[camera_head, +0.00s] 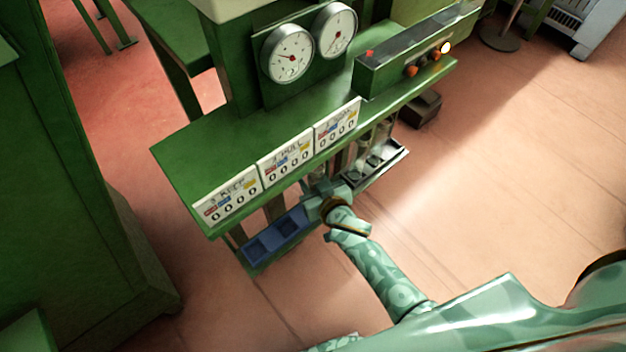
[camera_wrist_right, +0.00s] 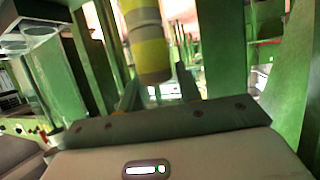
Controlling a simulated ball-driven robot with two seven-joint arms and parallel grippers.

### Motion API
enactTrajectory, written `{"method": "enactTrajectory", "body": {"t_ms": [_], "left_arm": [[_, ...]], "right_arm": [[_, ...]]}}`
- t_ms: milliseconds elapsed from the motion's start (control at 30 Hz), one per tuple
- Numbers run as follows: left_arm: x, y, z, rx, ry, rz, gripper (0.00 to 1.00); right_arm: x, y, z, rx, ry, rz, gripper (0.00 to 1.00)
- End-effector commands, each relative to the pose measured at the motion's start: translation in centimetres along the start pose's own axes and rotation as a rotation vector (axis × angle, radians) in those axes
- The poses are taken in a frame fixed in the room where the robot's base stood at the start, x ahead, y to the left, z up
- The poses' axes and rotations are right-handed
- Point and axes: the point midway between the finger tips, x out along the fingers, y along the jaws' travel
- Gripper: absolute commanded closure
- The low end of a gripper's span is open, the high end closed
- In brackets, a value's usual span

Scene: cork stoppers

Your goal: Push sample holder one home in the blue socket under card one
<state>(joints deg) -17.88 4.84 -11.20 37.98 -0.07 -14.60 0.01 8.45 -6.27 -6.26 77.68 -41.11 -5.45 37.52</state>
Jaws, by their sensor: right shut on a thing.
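A blue socket block (camera_head: 273,240) with dark square openings sits low at the front of the green bench, below the leftmost card (camera_head: 228,198). The middle card (camera_head: 286,158) and right card (camera_head: 337,125) stand beside it; their numbers are too small to read surely. My right gripper (camera_head: 322,200) is just right of the blue block, below the middle card. In the right wrist view it is shut on a yellow and grey banded cylinder (camera_wrist_right: 148,42), apparently a sample holder. Its lower end and any contact with a socket cannot be made out. My left gripper is out of view.
A dark tray with a pale rim (camera_head: 401,154) and clear tubes is right of my gripper. The bench top (camera_head: 185,150) overhangs the sockets. Two dials (camera_head: 287,53) and a control box (camera_head: 410,55) stand on it. Open floor (camera_head: 480,200) lies to the right.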

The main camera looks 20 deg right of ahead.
Motion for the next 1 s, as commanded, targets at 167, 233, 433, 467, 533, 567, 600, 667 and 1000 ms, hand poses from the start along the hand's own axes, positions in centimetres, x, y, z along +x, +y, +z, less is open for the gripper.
{"method": "enactTrajectory", "body": {"t_ms": [167, 233, 433, 467, 533, 567, 600, 667, 1000], "left_arm": [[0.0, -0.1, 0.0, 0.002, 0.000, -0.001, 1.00], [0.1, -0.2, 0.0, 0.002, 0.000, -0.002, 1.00], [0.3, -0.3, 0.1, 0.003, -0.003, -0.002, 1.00], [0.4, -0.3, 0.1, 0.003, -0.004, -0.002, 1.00], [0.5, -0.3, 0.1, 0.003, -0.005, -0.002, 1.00], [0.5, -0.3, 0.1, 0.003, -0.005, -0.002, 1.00], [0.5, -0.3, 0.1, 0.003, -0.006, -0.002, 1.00], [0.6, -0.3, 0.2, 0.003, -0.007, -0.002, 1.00], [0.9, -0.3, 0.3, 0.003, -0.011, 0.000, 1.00]], "right_arm": [[0.0, 0.0, 0.1, 0.000, 0.000, 0.000, 0.88], [0.1, 0.0, 0.1, 0.000, 0.000, 0.000, 0.88], [0.2, 0.0, 0.5, 0.001, 0.000, 0.000, 0.88], [0.2, 0.0, 0.5, 0.001, 0.000, 0.000, 0.88], [0.2, 0.0, 0.6, 0.001, 0.000, 0.000, 0.88], [0.3, 0.0, 0.6, 0.001, 0.000, 0.000, 0.88], [0.3, 0.0, 0.7, 0.001, 0.000, 0.000, 0.88], [0.3, 0.0, 0.8, 0.001, 0.000, 0.000, 0.88], [0.5, 0.0, 1.2, 0.001, 0.000, 0.000, 0.88]]}}
